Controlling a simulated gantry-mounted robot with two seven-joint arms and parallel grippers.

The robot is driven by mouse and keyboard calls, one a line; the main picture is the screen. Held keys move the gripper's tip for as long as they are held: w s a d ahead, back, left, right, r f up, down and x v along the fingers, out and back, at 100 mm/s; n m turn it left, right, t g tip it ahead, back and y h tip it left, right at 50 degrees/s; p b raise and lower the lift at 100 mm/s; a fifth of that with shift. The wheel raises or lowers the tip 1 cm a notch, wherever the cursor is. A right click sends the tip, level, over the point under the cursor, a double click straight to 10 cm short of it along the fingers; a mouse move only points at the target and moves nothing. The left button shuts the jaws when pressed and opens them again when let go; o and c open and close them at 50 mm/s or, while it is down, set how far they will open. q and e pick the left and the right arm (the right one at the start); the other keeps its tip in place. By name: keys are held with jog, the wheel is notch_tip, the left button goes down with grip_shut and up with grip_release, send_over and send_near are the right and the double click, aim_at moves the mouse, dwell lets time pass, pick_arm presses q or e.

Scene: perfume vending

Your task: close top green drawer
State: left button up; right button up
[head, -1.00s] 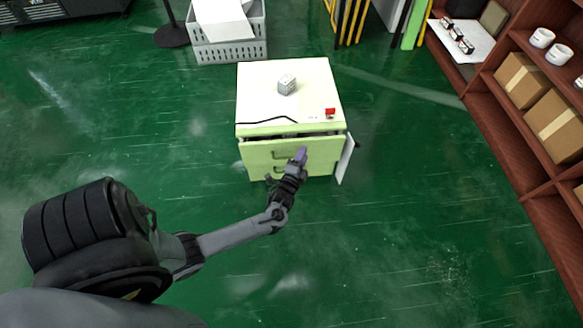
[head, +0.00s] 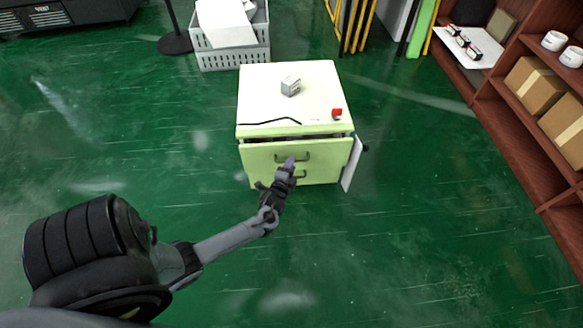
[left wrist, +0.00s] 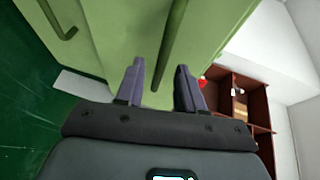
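The green cabinet (head: 288,95) stands on the floor ahead of me with a pale top. Its top drawer (head: 262,155) sits slightly out, with a dark gap above its front. The top drawer's handle (head: 303,156) is just behind my left gripper (head: 289,163) in the head view. In the left wrist view, my left gripper (left wrist: 160,82) has its two purple fingers apart with nothing between them. A green handle bar (left wrist: 173,40) lies just beyond the fingertips. A second handle (left wrist: 58,20) is at upper left. My right gripper is not in view.
A white panel (head: 352,164) juts out at the cabinet's right side. Brown shelves (head: 510,135) stand at right.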

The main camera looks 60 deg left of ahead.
pick_arm(q)
jog(key=shift+x, duration=0.85)
grip_shut()
